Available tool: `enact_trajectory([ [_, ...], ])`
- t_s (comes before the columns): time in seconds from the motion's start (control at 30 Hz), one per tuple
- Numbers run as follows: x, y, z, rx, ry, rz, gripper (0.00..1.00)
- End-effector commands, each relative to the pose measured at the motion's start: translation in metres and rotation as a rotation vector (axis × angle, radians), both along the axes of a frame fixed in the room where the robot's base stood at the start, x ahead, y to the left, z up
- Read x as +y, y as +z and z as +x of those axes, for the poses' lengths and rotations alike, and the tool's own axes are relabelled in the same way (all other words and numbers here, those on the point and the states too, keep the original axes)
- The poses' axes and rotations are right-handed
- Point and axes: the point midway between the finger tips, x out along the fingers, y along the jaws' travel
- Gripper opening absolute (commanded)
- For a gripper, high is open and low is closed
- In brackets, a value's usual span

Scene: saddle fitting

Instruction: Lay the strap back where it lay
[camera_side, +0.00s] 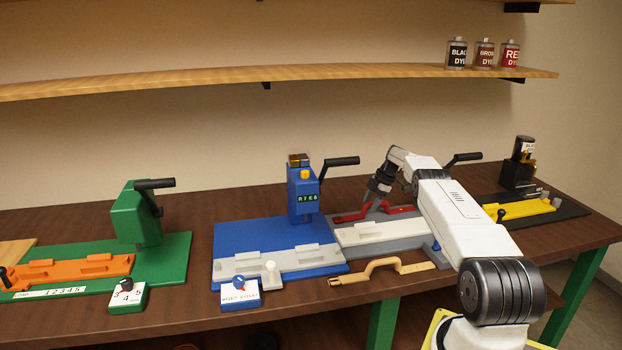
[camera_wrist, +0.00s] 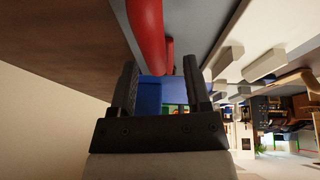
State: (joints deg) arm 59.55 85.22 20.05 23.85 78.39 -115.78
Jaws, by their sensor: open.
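The strap (camera_side: 388,266) is tan, with a raised bend in its middle, and lies on the brown table in front of the grey fixture (camera_side: 395,236). A small hole or fitting shows at its left end. My gripper (camera_side: 373,206) is behind the strap, down at the red part (camera_side: 352,216) on the back of the grey fixture. In the wrist view, the two dark fingers (camera_wrist: 161,75) are apart with nothing clamped. Red bars (camera_wrist: 145,25) show beyond and partly between the fingertips; I cannot tell if they touch. The strap is not recognisable in the wrist view.
A blue station (camera_side: 232,240) with a press stands left of the grey fixture, a green station (camera_side: 178,250) farther left, and a yellow fixture (camera_side: 525,210) on a black mat to the right. Dye bottles (camera_side: 483,54) stand on the shelf. My forearm crosses the right side of the grey fixture.

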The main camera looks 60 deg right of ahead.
Motion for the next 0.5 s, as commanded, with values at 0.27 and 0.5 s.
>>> enact_trajectory([
  [0.27,-0.011,0.04,-0.014,-0.001,-0.001,-0.003,0.62],
  [0.5,-0.019,0.072,-0.025,0.0,0.0,-0.001,0.62],
])
